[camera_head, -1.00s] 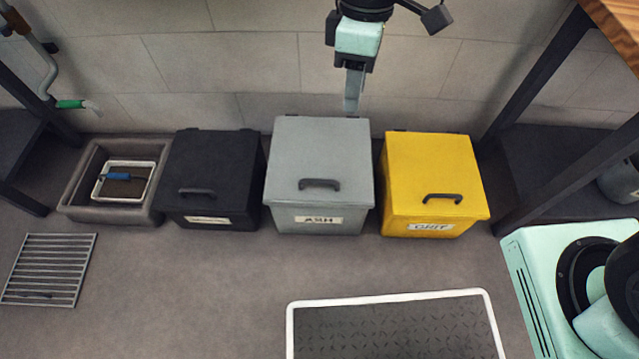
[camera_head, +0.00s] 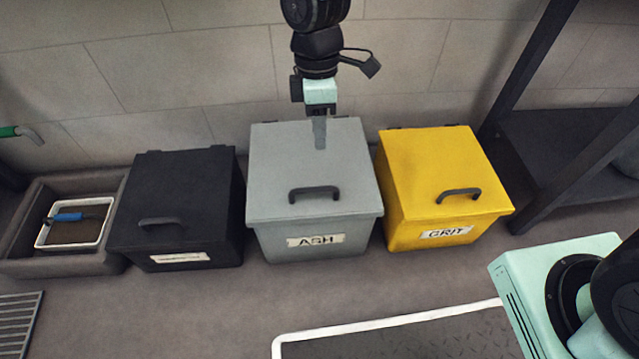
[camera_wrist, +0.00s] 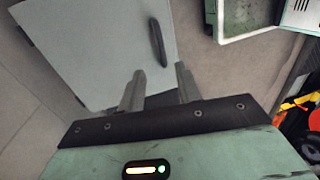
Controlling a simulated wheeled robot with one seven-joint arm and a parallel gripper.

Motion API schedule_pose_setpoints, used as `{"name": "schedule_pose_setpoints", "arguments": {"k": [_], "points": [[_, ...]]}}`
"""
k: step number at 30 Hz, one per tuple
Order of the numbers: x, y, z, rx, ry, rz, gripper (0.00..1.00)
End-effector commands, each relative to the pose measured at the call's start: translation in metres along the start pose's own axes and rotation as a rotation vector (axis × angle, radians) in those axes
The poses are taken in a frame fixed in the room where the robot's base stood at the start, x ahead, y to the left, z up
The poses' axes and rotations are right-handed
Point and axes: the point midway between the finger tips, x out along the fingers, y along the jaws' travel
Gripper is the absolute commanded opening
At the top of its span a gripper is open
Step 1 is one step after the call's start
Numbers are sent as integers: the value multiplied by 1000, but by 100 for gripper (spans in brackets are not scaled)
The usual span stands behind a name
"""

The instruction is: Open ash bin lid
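The grey ash bin (camera_head: 315,240) stands between a black bin and a yellow bin, with a white "ASH" label on its front. Its flat lid (camera_head: 275,165) is shut, with a dark bar handle (camera_head: 314,192) near the front edge. My gripper (camera_head: 319,143) hangs pointing down over the back part of this lid, behind the handle. In the wrist view my gripper (camera_wrist: 160,82) has its two fingers apart with nothing between them. The handle (camera_wrist: 158,42) lies just beyond the fingertips there, on the pale lid (camera_wrist: 95,40).
The black bin (camera_head: 178,205) stands at left and the yellow grit bin (camera_head: 440,185) at right, both shut. A grey trough (camera_head: 30,268) holds a white tray with a blue-handled tool. A dark shelf frame (camera_head: 560,130) stands at right. A white-edged floor plate (camera_head: 420,340) lies in front.

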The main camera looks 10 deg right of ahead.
Motion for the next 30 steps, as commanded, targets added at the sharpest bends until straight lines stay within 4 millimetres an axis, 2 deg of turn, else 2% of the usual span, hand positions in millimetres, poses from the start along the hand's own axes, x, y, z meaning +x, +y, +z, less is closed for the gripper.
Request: {"name": "schedule_pose_setpoints", "arguments": {"k": [1, 3, 12, 15, 21, 30], "points": [[18, 0, 0, -1, -2, -3, 34], [33, 1, 0, 0, -2, -3, 34], [94, 0, 0, 0, -2, -2, 34], [109, 0, 0, 0, -2, -1, 34], [127, 0, 0, 1, -1, -1, 34], [129, 0, 0, 2, -1, 0, 34]]}}
